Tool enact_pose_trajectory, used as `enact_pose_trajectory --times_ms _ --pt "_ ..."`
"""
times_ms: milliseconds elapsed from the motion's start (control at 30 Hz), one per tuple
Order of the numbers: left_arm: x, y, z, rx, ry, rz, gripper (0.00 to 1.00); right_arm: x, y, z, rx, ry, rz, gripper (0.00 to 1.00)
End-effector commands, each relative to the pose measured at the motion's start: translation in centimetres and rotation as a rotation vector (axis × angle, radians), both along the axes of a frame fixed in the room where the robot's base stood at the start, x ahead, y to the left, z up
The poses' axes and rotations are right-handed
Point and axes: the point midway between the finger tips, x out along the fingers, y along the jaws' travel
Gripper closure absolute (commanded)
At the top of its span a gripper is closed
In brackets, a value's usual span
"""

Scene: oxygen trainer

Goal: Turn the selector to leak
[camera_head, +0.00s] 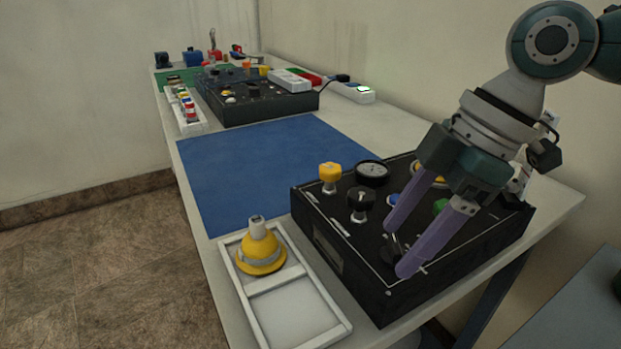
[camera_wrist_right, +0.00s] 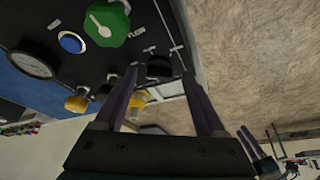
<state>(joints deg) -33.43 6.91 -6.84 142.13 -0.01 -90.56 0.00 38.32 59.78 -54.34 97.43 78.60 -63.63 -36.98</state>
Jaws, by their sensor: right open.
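The black trainer box (camera_head: 340,262) stands on the near part of the table. A small black knob (camera_head: 391,248), probably the selector, sits near its front edge; in the right wrist view a black knob (camera_wrist_right: 158,66) lies near the panel edge. My right gripper (camera_head: 398,250) is open, its purple fingers reaching down on either side of the knob. Contact cannot be told, and the fingers partly hide the knob. Its pointer direction and the panel's leak marking are not readable.
The panel also has a yellow knob (camera_head: 330,174), a gauge (camera_head: 372,172), another black knob (camera_head: 359,203), a blue button (camera_head: 393,199) and a green knob (camera_wrist_right: 107,22) close by. A white tray (camera_head: 338,328) with a yellow mask (camera_head: 261,252) stands left. The blue mat (camera_head: 265,165) is clear.

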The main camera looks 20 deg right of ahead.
Motion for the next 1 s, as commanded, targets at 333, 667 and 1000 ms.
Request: enact_pose_trajectory --times_ms 333,667,1000 --pt "0.11 -0.02 0.05 0.0 -0.003 0.0 0.5 -0.01 0.03 -0.08 0.0 0.0 0.0 0.4" --pt "0.14 -0.03 0.05 -0.001 -0.004 0.0 0.5 -0.01 0.02 -0.07 0.0 0.0 0.0 0.77" --pt "0.14 -0.05 0.06 -0.001 -0.004 0.0 0.5 -0.01 0.04 -0.05 0.0 0.001 0.0 1.0"
